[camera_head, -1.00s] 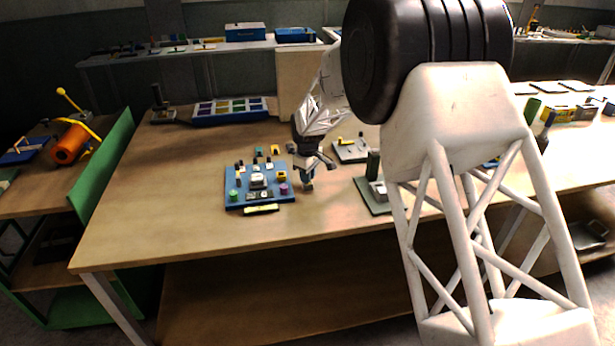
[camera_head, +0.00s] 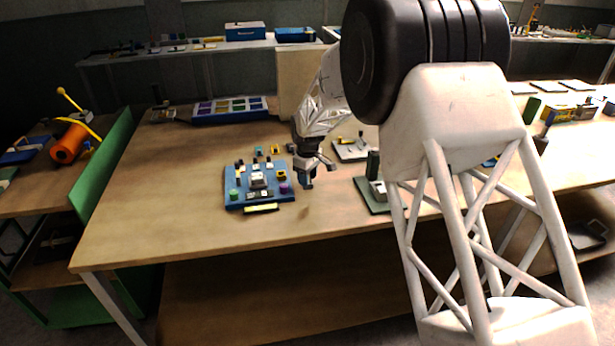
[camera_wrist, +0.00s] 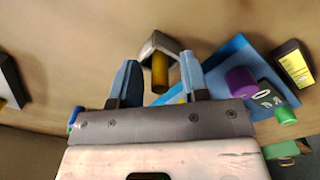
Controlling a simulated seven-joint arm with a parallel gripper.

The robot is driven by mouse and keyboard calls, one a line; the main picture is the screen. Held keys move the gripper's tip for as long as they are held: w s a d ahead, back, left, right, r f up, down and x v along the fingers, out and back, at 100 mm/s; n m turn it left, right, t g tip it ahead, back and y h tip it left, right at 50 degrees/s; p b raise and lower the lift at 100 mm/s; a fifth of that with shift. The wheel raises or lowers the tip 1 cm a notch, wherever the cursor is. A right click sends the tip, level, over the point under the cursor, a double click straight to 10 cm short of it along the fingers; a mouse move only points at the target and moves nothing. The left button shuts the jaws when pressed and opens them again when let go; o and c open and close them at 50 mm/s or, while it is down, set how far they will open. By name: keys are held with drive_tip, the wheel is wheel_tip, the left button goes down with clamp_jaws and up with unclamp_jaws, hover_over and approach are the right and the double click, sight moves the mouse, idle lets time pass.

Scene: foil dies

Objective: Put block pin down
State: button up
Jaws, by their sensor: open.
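The block pin (camera_wrist: 159,70), a grey block with a brass-yellow pin, shows in the wrist view just beyond my fingertips, roughly in line with the gap between them. I cannot tell whether it touches the table. My gripper (camera_wrist: 155,80) has its two blue fingers apart, with nothing clamped between them. In the head view my gripper (camera_head: 306,182) is just right of the blue board (camera_head: 232,205), low over the wooden table. The block pin cannot be told apart from the fingers there.
A purple cylinder (camera_wrist: 242,81) and a green cylinder (camera_wrist: 285,115) stand on the board. A dark block with a yellow label (camera_wrist: 294,66) lies by its edge. A dark green stand (camera_head: 372,165) is right of my gripper. The front table (camera_head: 220,240) is clear.

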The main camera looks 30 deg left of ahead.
drive_tip(key=shift+r, duration=0.1)
wheel_tip(320, 180, up, 12)
idle(0.7)
idle(0.7)
drive_tip(key=d+r+m, duration=0.2)
drive_tip(key=d+r, duration=0.3)
drive_tip(key=d, duration=0.5)
drive_tip(key=d+r+m, duration=0.2)
drive_tip(key=d+r, duration=0.3)
drive_tip(key=d, duration=0.5)
drive_tip(key=s+d+r+m+t, duration=0.1)
drive_tip(key=s+d+r+m, duration=0.2)
drive_tip(key=d, duration=0.8)
drive_tip(key=s+d+r+m, duration=0.2)
drive_tip(key=s+d+r, duration=0.2)
drive_tip(key=d, duration=0.6)
drive_tip(key=s+d+m+t, duration=0.1)
drive_tip(key=s+d+m, duration=0.4)
drive_tip(key=s+d, duration=1.15)
drive_tip(key=s+d+f+m, duration=0.4)
drive_tip(key=s+d, duration=0.6)
drive_tip(key=s, duration=0.4)
drive_tip(key=shift+s+f+t, duration=0.15)
drive_tip(key=shift+f+t, duration=0.15)
drive_tip(key=shift+f, duration=0.3)
